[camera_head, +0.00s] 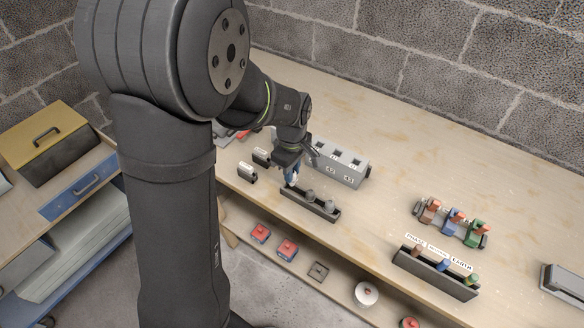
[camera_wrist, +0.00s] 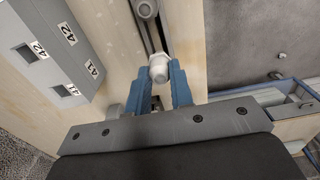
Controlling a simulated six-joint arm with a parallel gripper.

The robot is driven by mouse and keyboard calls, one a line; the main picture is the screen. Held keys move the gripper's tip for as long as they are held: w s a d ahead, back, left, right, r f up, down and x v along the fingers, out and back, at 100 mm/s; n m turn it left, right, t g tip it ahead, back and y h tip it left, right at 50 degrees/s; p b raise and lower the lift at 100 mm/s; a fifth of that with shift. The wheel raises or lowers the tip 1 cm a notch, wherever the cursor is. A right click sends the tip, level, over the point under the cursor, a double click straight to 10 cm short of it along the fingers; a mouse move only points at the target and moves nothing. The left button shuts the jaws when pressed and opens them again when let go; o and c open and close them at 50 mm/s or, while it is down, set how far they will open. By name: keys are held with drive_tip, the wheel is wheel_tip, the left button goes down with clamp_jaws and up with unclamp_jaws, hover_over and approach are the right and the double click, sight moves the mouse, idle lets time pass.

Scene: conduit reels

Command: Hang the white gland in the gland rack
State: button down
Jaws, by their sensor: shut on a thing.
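The white gland (camera_wrist: 159,70) is between the blue fingertips of my gripper (camera_wrist: 160,84) in the wrist view. My gripper is shut on it. In the head view my gripper (camera_head: 291,182) is low over the left end of a long dark rack (camera_head: 318,211), which I take for the gland rack. The rack also shows as a dark slotted strip (camera_wrist: 163,40) in the wrist view. Two grey glands, one in the middle (camera_head: 309,196) and one toward the right end (camera_head: 329,206), stand in it. I cannot tell whether the held gland touches the rack.
A grey numbered block (camera_head: 343,165) stands close behind the rack. A labelled dark holder (camera_head: 434,276) and a row of coloured connectors (camera_head: 452,221) stand at the right. The tabletop between is clear.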

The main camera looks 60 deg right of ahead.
drive_tip(key=shift+f, duration=2)
drive_tip(key=c, duration=1.2)
unclamp_jaws()
drive_tip(key=shift+o, duration=0.5)
drive_tip(key=shift+o, duration=0.8)
drive_tip(key=shift+r, duration=3.5)
